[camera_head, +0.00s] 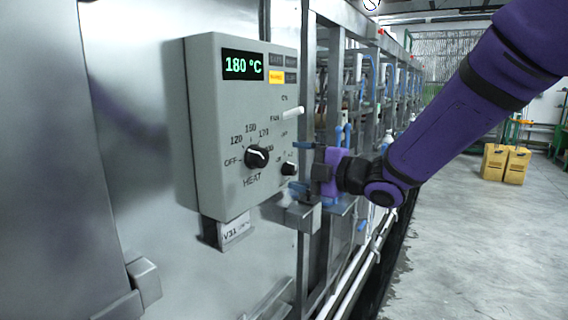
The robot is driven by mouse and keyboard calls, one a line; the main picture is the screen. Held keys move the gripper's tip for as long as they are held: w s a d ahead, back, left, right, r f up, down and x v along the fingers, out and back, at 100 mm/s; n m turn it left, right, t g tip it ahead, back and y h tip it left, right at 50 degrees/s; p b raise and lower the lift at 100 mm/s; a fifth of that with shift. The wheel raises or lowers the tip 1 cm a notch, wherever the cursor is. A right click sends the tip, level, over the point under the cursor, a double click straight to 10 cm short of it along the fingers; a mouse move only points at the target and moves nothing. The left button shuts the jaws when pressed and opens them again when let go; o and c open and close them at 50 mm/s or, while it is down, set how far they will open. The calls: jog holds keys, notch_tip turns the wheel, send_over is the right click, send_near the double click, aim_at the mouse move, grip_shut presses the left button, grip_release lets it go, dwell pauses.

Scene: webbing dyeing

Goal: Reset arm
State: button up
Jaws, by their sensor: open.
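My purple arm reaches in from the upper right, and my gripper (303,164) is at its end, just right of a grey control box (212,130). The gripper is open, its fingers pointing left towards the box's small lower-right knob (289,168). I cannot tell whether a finger touches the box. The box has a green display (243,66) reading 180 °C and a lit yellow indicator (276,77). A white lever (293,112) sits at the fan marking. Nothing shows held in the gripper.
Shiny metal panels (60,160) stand left of and behind the box. A metal frame with blue hoses (349,135) runs back along the middle. The grey floor (470,240) at the right is open, with yellow boxes (504,163) farther back.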

jog(key=shift+s+d, duration=0.35)
jog(key=shift+d, duration=0.05)
jog(key=s+d+r+m+t+h, duration=0.1)
jog(key=s+d+m+h, duration=0.3)
jog(key=d+m+h, duration=0.35)
jog(key=s+d+r+m+h, duration=0.1)
jog(key=s+d+m+h, duration=0.4)
jog(key=d+m, duration=0.4)
jog(key=s+d+f+m+g+h, duration=0.1)
jog(key=s+d+f+m+g, duration=0.1)
jog(key=s+m, duration=0.3)
jog(key=s+d+f+m+g, duration=0.1)
jog(key=s+m+g, duration=0.3)
jog(key=s, duration=0.9)
jog(key=shift+s+d+f+m+g+h, duration=0.3)
jog(key=shift+d+f+m+g+h, duration=0.05)
jog(key=shift+d+f+g, duration=0.05)
